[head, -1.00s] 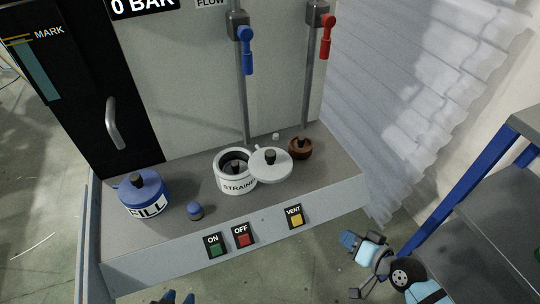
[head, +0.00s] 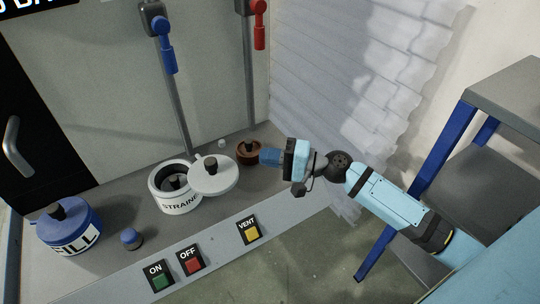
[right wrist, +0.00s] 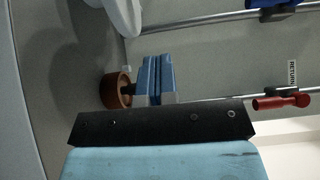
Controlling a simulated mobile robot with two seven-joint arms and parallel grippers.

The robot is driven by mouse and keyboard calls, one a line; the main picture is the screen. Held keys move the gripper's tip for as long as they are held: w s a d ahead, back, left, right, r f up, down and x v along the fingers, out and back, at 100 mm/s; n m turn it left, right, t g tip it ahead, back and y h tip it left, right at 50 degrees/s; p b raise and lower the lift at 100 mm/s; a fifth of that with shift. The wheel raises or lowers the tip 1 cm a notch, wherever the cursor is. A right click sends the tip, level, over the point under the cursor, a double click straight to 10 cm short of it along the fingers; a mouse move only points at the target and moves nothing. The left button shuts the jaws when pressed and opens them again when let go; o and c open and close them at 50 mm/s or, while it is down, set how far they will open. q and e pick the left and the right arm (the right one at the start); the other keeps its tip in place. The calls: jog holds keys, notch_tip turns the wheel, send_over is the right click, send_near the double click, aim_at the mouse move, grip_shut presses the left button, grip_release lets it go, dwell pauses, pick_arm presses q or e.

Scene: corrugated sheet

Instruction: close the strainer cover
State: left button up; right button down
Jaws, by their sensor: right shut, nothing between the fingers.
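The white strainer pot (head: 180,203) stands on the grey counter, its round mouth open with a dark knob showing inside. Its white cover (head: 222,181) with a dark knob is swung out to the right of the mouth, joined at the pot's rim. The cover's edge also shows at the top left of the right wrist view (right wrist: 124,14). My right gripper (head: 266,157) has blue fingers, shut and empty, to the right of the cover and apart from it, near the brown pot. In the right wrist view the closed fingers (right wrist: 153,80) overlap that pot. My left gripper is not in view.
The brown pot (head: 247,154) with a dark knob is behind the cover. A blue FILL pot (head: 68,232) and a small blue-topped knob (head: 131,239) stand left. ON, OFF and VENT buttons (head: 249,231) line the front. Pipes with blue (head: 168,56) and red (head: 260,32) handles rise behind.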

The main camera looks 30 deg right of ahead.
aim_at(230, 169)
jog(key=w+a+p, duration=0.1)
jog(key=a, duration=0.1)
jog(key=w+a+p, duration=0.1)
jog(key=a, duration=0.2)
jog(key=w+a, duration=0.2)
jog(key=shift+a+p, duration=0.4)
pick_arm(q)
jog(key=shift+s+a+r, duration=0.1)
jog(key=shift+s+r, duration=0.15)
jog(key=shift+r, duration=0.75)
pick_arm(e)
jog(key=shift+s+a, duration=0.1)
jog(key=shift+a, duration=0.3)
